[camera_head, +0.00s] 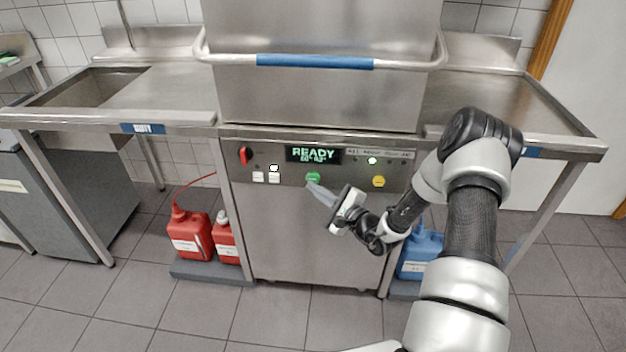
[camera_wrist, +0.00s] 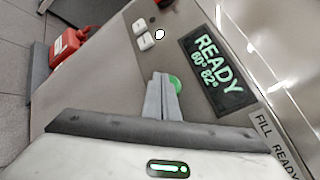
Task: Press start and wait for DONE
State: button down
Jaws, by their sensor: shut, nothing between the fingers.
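The steel dishwasher (camera_head: 310,235) stands in the middle of the head view with its hood down. Its display (camera_head: 313,155) reads READY with temperatures under it, and the display also shows in the wrist view (camera_wrist: 216,72). The green start button (camera_head: 313,178) sits below the display; in the wrist view the green button (camera_wrist: 175,84) is partly hidden behind my fingertips. My gripper (camera_head: 312,187) is shut and empty, its tips just in front of or at the green button. I cannot tell whether they touch it.
A red rotary switch (camera_head: 243,156), white buttons (camera_head: 266,177) and a yellow button (camera_head: 378,181) share the panel. The hood handle (camera_head: 315,62) runs above. Red canisters (camera_head: 191,235) stand at lower left, a blue canister (camera_head: 419,252) at lower right.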

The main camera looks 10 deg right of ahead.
jog(key=shift+w+d, duration=0.1)
jog(key=shift+w, duration=0.25)
jog(key=shift+w+d+b, duration=0.15)
jog(key=shift+w+b, duration=0.15)
jog(key=shift+w, duration=0.1)
dwell(0.6)
dwell(0.3)
jog(key=shift+s+a, duration=0.25)
jog(key=shift+s, duration=0.55)
jog(key=shift+s+a+p, duration=0.25)
jog(key=shift+s+p, duration=0.05)
jog(key=shift+s, duration=0.5)
jog(key=shift+s+a+p, duration=0.3)
jog(key=shift+s, duration=0.5)
jog(key=shift+s+a+p, duration=0.25)
jog(key=shift+s+p, duration=0.05)
jog(key=shift+s, duration=0.5)
